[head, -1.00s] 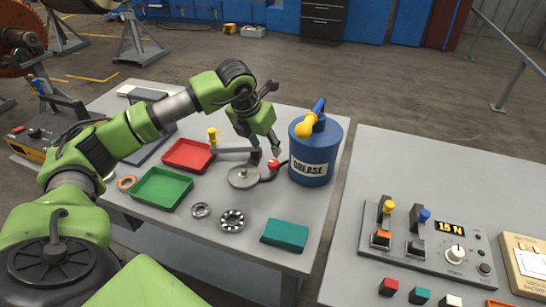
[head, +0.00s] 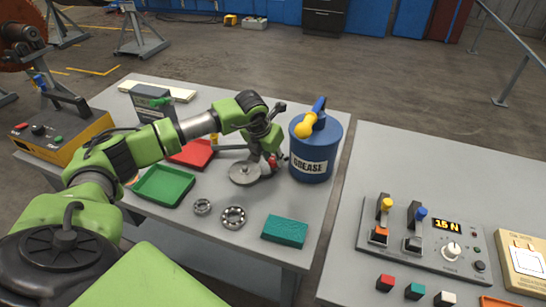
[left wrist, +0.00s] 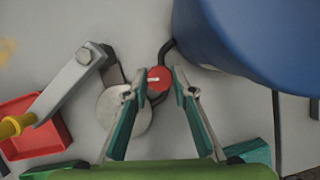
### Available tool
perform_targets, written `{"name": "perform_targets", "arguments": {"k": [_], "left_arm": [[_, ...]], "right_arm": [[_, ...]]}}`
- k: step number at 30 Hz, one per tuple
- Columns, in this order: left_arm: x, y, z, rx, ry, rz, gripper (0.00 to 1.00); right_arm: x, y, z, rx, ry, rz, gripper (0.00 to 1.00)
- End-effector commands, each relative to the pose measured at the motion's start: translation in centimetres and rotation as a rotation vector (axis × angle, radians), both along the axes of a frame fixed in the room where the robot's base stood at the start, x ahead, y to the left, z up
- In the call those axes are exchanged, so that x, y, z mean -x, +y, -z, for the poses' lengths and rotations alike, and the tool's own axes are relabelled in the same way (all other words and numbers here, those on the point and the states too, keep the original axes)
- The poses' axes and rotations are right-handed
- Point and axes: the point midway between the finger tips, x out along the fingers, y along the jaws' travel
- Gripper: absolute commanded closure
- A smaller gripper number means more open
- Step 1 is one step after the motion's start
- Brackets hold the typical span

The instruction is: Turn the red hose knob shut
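The red hose knob (left wrist: 159,79) is a small round cap with a pale line across its top. In the head view the knob (head: 272,160) shows beside the blue grease drum (head: 313,150), partly hidden by my gripper. My left gripper (left wrist: 158,80) points down, with one fingertip on each side of the knob. The fingers are open, and a narrow gap shows at the left side; I cannot tell if the right tip touches. A dark hose (left wrist: 166,50) runs from the knob toward the drum. My right gripper is not in view.
A grey disc (head: 245,172) with a metal arm stands left of the knob. Red (head: 193,153) and green (head: 164,186) trays, bearing rings (head: 233,216) and a teal block (head: 285,231) lie around. A control panel (head: 425,240) sits on the right table.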

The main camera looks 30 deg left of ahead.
Motion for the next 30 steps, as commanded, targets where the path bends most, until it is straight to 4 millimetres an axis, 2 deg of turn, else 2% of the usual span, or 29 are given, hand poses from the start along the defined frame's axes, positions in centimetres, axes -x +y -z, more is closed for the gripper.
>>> {"name": "perform_targets", "arguments": {"k": [14,20,30], "left_arm": [[0.0,0.2,0.2,0.000,-0.001,0.061,0.97],[0.0,0.2,0.3,0.000,-0.001,0.190,0.97],[-0.2,0.4,0.2,0.002,-0.004,0.503,0.97]], "right_arm": [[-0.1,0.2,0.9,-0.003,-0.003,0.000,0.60],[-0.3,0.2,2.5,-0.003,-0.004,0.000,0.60],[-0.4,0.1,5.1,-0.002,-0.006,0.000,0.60]]}}
